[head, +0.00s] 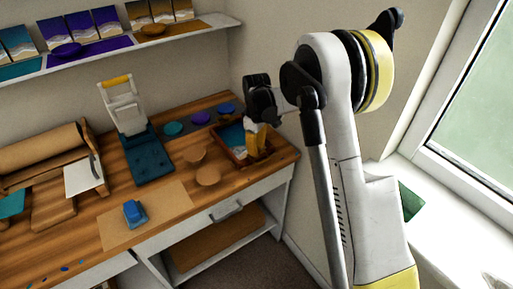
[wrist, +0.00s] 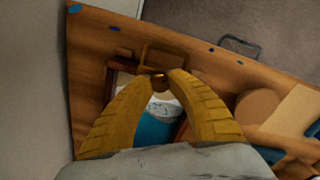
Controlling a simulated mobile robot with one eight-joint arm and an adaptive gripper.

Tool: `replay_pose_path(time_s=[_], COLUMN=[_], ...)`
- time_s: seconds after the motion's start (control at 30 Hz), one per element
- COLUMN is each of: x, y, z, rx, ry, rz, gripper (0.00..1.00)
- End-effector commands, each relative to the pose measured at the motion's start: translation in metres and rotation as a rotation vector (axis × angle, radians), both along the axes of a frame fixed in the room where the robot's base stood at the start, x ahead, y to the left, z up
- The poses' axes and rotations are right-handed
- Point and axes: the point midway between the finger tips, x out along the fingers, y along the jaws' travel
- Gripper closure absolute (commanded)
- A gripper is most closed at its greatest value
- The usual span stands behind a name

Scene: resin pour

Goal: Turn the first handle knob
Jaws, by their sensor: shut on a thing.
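A small brass-coloured knob (wrist: 158,81) sits between the fingertips of my gripper (wrist: 160,76) in the wrist view. The two yellow fingers meet at it and are shut on it. A brown square loop handle (wrist: 176,54) stands just beyond the knob. Below is the wooden tray (wrist: 116,72) with a white and blue resin surface (wrist: 158,118), partly hidden by the fingers. In the head view my gripper (head: 259,150) points down at the right end of the tray (head: 236,164); the knob cannot be made out there.
The tray stands near the right corner of the wooden workbench (head: 165,170). Left of it are coloured cups (head: 201,118), brown discs (head: 207,176) and a teal press (head: 148,160) with a white frame. A drawer handle (head: 227,212) sticks out at the front. A window sill is at right.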

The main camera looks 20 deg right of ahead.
Motion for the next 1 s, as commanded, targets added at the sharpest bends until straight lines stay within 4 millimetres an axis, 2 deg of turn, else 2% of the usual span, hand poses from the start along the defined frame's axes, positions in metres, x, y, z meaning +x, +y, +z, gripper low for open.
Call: replay_pose_path(time_s=[1.0], x=[0.0001], y=[0.0001], z=[0.0004], rx=[0.001], ry=[-0.001], rz=[-0.962], gripper=[1.0])
